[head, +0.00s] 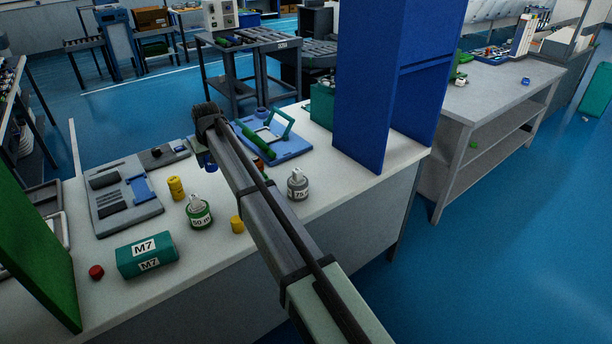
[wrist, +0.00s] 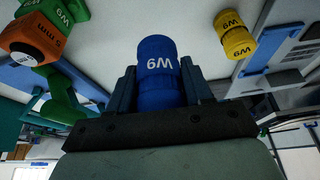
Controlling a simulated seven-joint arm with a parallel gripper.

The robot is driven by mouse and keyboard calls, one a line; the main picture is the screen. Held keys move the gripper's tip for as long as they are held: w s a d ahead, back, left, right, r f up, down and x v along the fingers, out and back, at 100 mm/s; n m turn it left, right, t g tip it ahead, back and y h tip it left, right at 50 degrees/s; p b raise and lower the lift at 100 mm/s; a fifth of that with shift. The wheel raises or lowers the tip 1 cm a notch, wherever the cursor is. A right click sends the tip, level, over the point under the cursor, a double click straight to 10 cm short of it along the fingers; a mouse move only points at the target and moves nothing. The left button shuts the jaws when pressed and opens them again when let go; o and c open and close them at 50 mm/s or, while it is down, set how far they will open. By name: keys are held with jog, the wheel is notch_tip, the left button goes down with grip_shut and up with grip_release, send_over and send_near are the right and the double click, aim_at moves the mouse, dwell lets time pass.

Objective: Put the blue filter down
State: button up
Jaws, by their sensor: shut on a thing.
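A blue tray (head: 290,151) with a green frame, a grey bottle (head: 298,185) and a tall blue panel (head: 370,90) are to the right.

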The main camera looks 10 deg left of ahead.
notch_tip(320, 180, up, 5)
jog(key=shift+f, duration=0.1)
jog(key=w+d+m+h, duration=0.15)
jog(key=w+d, duration=0.25)
jog(key=d, duration=1)
jog(key=w+d+m+t, duration=0.1)
jog(key=w+d+m, duration=0.25)
jog(key=d, duration=0.95)
jog(key=w+d+m+h, duration=0.1)
jog(key=w+d, duration=0.4)
jog(key=d, duration=0.9)
jog(key=shift+w+d+f, duration=0.1)
jog(key=shift+w+f, duration=0.05)
jog(key=shift+f, duration=7.3)
jog(key=shift+f, duration=0.1)
jog(key=o, duration=1.1)
jog(key=shift+c, duration=0.2)
